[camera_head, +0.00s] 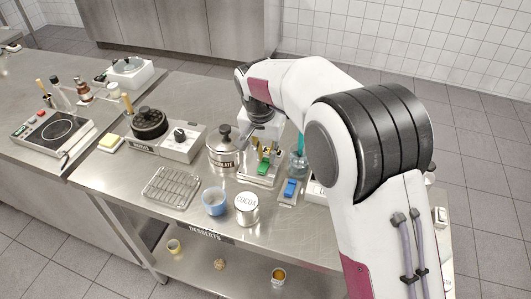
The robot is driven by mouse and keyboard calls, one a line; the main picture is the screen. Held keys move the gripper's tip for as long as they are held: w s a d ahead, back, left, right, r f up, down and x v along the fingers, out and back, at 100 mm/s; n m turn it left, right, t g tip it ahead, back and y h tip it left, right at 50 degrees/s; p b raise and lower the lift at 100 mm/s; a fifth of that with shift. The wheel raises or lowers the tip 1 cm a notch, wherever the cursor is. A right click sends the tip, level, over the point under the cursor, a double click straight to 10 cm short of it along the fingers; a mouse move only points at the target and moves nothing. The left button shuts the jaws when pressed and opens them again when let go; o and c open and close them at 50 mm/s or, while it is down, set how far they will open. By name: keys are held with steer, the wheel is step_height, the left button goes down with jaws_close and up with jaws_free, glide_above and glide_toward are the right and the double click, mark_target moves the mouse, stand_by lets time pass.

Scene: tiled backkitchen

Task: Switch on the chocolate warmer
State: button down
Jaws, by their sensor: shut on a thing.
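The steel chocolate pot (222,157), with a dark knob on its lid and a label on its side, stands near the middle of the table. Just right of it is a pale panel (256,181) with a green switch (264,167) and a yellow part beside it. My gripper (247,135) is low beside the pot's right side, above and behind the panel. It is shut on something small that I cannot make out. My wrist and the gripper's dark body partly hide the area behind. Which control belongs to the warmer is not clear.
A blue switch (290,188) sits right of the panel. A cocoa tin (247,209), a blue cup (214,202) and a wire rack (171,188) stand in front. A pale unit with a dark knob (181,145) is left. My arm covers the right side.

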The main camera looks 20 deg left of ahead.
steer(key=c, duration=1.9)
jaws_free()
steer(key=shift+s+t, duration=0.3)
steer(key=shift+t, duration=0.5)
